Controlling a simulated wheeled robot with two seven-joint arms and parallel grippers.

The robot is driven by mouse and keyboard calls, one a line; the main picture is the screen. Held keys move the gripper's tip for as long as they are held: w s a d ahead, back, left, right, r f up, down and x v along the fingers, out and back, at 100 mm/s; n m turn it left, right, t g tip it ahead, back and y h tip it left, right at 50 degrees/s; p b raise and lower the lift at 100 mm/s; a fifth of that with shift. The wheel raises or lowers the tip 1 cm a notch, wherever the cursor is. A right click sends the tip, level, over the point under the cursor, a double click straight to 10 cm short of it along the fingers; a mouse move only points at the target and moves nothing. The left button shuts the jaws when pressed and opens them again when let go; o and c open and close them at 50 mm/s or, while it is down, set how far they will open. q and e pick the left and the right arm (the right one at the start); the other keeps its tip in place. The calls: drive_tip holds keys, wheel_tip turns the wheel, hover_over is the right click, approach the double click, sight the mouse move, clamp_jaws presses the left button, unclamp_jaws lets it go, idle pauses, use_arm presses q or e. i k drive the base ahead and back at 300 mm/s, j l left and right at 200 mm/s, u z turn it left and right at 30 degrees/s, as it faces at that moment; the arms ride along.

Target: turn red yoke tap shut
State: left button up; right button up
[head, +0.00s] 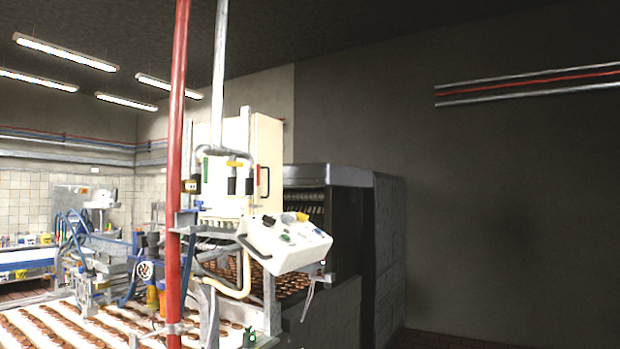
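A grey pipe fork (228,152) hangs at the bottom of a pale vertical pipe, in front of a cream cabinet. Small coloured tap handles show by its branches: a green one (205,170) at the left, a yellow one (235,164) lying level in the middle, and a narrow red one (257,175) standing upright at the right. The red one seems to be the red yoke tap; it is too small to make out its valve body. Neither of my grippers shows in the head view.
A thick red pipe (178,200) rises left of the fork. A tilted white control box (284,243) with knobs juts out below right. A conveyor (60,325) with rows of brown biscuits fills the lower left. Dark floor (450,341) at the right looks clear.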

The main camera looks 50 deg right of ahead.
sight(257, 167)
drive_tip(key=z, duration=1.2)
drive_tip(key=i+l+z, duration=0.65)
drive_tip(key=i, duration=0.2)
drive_tip(key=i+l+z, duration=0.35)
drive_tip(key=i+j+z, duration=0.1)
drive_tip(key=i+z, duration=0.2)
drive_tip(key=i, duration=0.25)
drive_tip(key=i+l+u, duration=0.1)
drive_tip(key=i+u, duration=0.25)
drive_tip(key=i, duration=0.15)
drive_tip(key=i+l+u, duration=0.65)
drive_tip(key=i, duration=0.2)
